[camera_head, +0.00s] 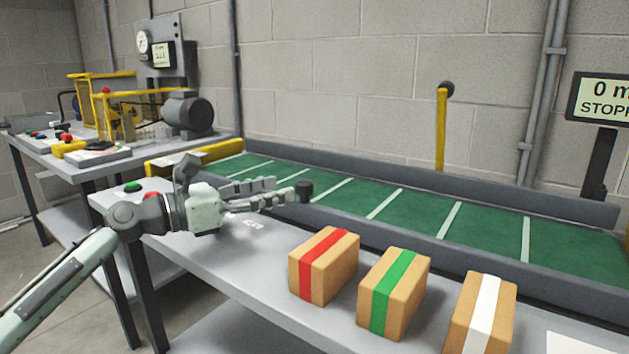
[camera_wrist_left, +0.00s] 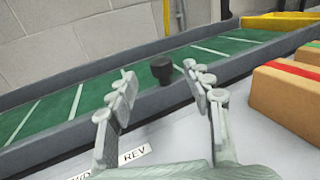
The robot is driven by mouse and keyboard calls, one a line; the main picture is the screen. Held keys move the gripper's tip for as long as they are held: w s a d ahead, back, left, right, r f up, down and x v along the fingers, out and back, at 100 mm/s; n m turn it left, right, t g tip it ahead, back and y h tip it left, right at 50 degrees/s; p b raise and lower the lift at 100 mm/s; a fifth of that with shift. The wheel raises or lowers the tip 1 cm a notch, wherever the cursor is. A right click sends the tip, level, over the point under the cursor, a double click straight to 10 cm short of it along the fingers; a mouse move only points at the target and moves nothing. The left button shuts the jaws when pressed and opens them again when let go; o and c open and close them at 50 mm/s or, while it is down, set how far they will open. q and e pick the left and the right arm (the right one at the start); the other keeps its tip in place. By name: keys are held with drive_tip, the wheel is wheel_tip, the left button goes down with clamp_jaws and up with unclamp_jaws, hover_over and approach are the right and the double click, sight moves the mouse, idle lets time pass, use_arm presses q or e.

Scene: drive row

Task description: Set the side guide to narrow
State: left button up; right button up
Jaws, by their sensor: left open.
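A dark round knob (camera_head: 304,188) stands at the near edge of the green conveyor (camera_head: 330,189). My left gripper (camera_head: 278,191) is open and empty, its fingers pointing at this knob. In the left wrist view the knob (camera_wrist_left: 162,69) appears between the two fingertips and a little beyond them; I cannot tell whether they touch it. No part is clearly labelled as the side guide, so I cannot tell its setting. A yellow upright bar (camera_head: 441,130) with a dark round top stands at the far rail. My right gripper is out of view.
Boxes with red (camera_head: 323,266), green (camera_head: 393,292) and white (camera_head: 480,313) bands stand on the grey bench (camera_head: 235,252). A green button (camera_head: 133,186) sits behind my left wrist. A display (camera_head: 603,97) partly reads "STOP". A second bench holds yellow-framed machinery (camera_head: 120,107).

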sight(304, 181)
use_arm(q)
drive_tip(key=x, duration=0.7)
drive_tip(key=shift+d, duration=0.1)
drive_tip(key=shift+c, duration=0.2)
clamp_jaws()
